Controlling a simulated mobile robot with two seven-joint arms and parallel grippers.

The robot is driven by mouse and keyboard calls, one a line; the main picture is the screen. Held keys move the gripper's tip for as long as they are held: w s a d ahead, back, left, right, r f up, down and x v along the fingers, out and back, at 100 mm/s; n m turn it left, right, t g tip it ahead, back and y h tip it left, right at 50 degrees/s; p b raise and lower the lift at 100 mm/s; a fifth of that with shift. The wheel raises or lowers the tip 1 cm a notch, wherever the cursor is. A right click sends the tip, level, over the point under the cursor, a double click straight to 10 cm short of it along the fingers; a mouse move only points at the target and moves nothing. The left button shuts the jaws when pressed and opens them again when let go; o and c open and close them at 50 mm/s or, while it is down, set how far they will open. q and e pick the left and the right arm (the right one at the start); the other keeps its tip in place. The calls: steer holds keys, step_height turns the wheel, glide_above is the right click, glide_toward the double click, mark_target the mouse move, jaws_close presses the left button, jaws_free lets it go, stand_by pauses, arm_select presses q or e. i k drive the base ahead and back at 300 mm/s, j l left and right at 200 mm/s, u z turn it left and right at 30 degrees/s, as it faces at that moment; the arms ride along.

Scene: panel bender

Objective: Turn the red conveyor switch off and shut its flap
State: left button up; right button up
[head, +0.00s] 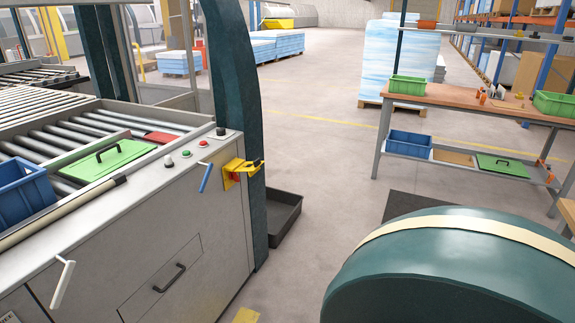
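A small yellow switch box (229,183) is fixed at the right end of the grey conveyor machine's front. A red part, which looks like the switch (237,176), shows on it, small and partly covered. Its exact turn position is too small to tell. A yellow flap (243,167) sticks out to the right above the red part, with a dark piece at its outer end. The flap looks raised and open. Neither of my grippers is in the head view.
Red (203,143) and green (186,153) buttons sit on the machine top. A blue lever (205,177) and a white lever (62,284) project from its front. A teal post (249,100) stands behind the switch. A dark tray (284,217) lies on the floor beside it.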

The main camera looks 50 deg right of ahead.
mark_target(232, 175)
steer(key=z, duration=1.7)
steer(key=i+l+z, duration=0.1)
steer(key=i+z, duration=0.5)
steer(key=i, duration=3.3)
steer(key=i+l, duration=0.1)
steer(key=i, duration=0.7)
steer(key=i+l+u, duration=0.15)
steer(key=i, duration=0.65)
steer(key=i+u, duration=0.15)
steer(key=u, duration=1.5)
steer(key=j+u, duration=0.1)
steer(key=u, duration=1.65)
